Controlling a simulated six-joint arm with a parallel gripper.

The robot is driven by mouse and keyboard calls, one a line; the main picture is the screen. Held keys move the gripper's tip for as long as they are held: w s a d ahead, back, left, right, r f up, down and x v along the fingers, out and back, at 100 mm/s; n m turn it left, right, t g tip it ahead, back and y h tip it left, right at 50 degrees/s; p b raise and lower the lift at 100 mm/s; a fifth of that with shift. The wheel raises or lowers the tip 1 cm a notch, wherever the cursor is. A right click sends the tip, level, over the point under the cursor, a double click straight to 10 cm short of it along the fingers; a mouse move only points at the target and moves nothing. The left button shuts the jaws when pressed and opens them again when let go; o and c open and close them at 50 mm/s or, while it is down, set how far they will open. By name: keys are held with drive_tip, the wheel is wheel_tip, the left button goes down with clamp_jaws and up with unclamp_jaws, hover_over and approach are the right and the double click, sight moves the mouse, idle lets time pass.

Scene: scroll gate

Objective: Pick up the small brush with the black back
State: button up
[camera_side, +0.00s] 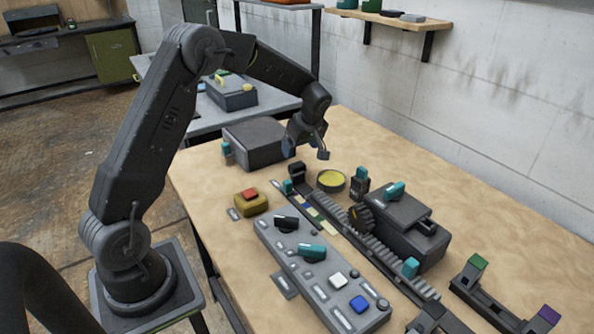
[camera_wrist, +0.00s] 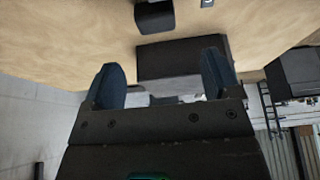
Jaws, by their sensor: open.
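A small black-topped piece (camera_side: 287,223), which looks like the brush with the black back, lies at the far end of a long grey panel (camera_side: 330,297) in the side view. It is too small for me to make out bristles. My gripper (camera_side: 306,153) hangs above the back part of the table, beyond the panel and apart from that piece. Its two blue-grey fingers are spread with nothing between them; they also show in the wrist view (camera_wrist: 162,82). I cannot identify the brush in the wrist view.
A yellow box with a red button (camera_side: 250,201) sits left. The table's right back area is clear.

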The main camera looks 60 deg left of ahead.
sight(297, 164)
drive_tip(key=x, duration=0.3)
drive_tip(key=shift+d+x, duration=0.2)
drive_tip(key=shift+x, duration=1.15)
drive_tip(key=shift+d+x, duration=0.15)
drive_tip(key=shift+x, duration=1.15)
drive_tip(key=shift+w+f, duration=0.15)
drive_tip(key=shift+w, duration=0.05)
drive_tip(key=shift+c, duration=0.2)
drive_tip(key=c, duration=1)
wheel_tip(297, 164, up, 4)
drive_tip(key=shift+r, duration=0.25)
drive_tip(key=s+a+r, duration=0.2)
drive_tip(key=s, duration=0.1)
drive_tip(key=s+a+r, duration=0.2)
drive_tip(key=s, duration=0.1)
drive_tip(key=s+a+r, duration=0.2)
drive_tip(key=s+a, duration=0.1)
drive_tip(key=shift+s+r, duration=0.2)
drive_tip(key=shift+r, duration=0.05)
